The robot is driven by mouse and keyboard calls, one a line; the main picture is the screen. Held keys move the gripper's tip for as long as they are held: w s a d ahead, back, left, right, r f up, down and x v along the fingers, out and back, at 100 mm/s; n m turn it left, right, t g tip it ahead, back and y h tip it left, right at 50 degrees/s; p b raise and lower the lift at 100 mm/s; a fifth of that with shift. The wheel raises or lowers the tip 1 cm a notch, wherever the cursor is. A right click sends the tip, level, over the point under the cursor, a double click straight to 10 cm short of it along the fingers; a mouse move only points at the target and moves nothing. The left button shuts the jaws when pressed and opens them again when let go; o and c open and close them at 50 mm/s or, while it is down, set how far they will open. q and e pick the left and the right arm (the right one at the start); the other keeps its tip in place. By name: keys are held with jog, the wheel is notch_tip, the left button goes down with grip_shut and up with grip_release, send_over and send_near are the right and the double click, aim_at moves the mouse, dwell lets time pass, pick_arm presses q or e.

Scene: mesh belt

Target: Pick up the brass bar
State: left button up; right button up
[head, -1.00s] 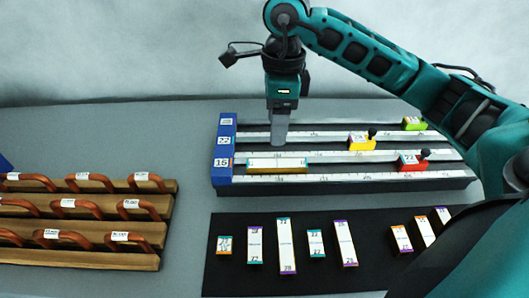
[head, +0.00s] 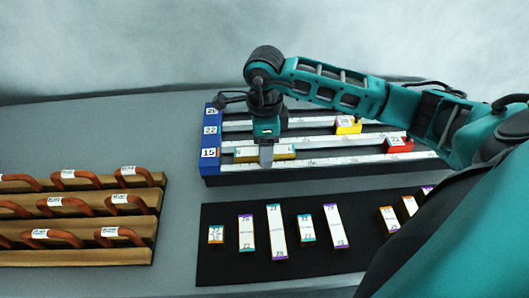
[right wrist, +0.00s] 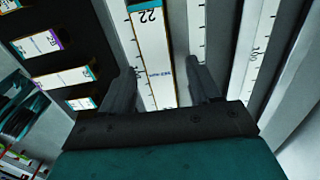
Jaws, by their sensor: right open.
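The brass bar (head: 247,156) lies along the front channel of the ruled rail fixture, near its blue end block. It has brass-yellow sides, a white top and a teal end mark. In the right wrist view the bar (right wrist: 150,45) shows a "22" label and runs between the two fingers. My right gripper (head: 266,156) points down at the bar in the head view, its fingers over the bar's middle. In the right wrist view the right gripper (right wrist: 165,82) is open, one finger on each side of the bar; contact is not clear. My left gripper is out of view.
The fixture's blue end block (head: 210,138) carries number labels. A yellow stop (head: 347,126) and a red stop (head: 398,146) sit on the rails. Several similar bars lie on a black mat (head: 370,252) in front. A wooden rack (head: 80,257) with copper-coloured handles stands left.

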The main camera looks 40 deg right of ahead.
jog(key=shift+f, duration=0.25)
grip_shut()
dwell(0.4)
jog(key=shift+r, duration=0.1)
